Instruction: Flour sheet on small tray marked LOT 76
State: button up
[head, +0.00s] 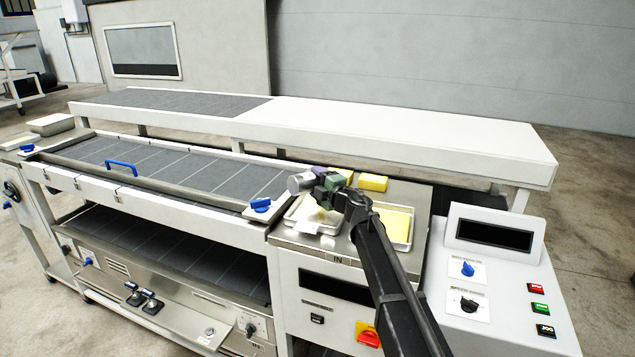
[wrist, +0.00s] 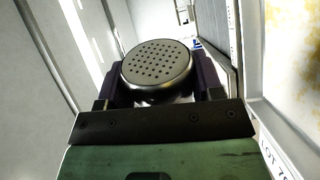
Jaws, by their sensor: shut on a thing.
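My gripper (head: 316,182) is shut on a metal shaker (head: 299,184). The shaker lies tilted sideways above the left small tray (head: 294,218). Its round perforated lid (wrist: 157,66) faces up in the wrist view, between the two fingers. A tray edge (wrist: 233,50) with a label (wrist: 275,158) reading "LOT 7", the rest cut off, is at the right of the wrist view. The sheet (wrist: 292,70) there is yellowish with white patches. The left tray's contents are partly hidden by my gripper. A second small tray (head: 408,240) holds a plain yellow sheet (head: 395,222).
Yellow blocks (head: 373,182) stand behind the trays on the steel infeed table (head: 420,200). The sheeter belt (head: 180,165) is at the left. A control box (head: 490,275) with knobs and buttons is at the right. A long white shelf (head: 400,137) runs behind.

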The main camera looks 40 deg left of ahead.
aim_at(312, 189)
jog(key=s, duration=0.3)
jog(key=shift+s+a, duration=0.4)
jog(key=shift+w+d, duration=0.25)
jog(key=shift+w, duration=0.95)
jog(key=shift+r, duration=0.1)
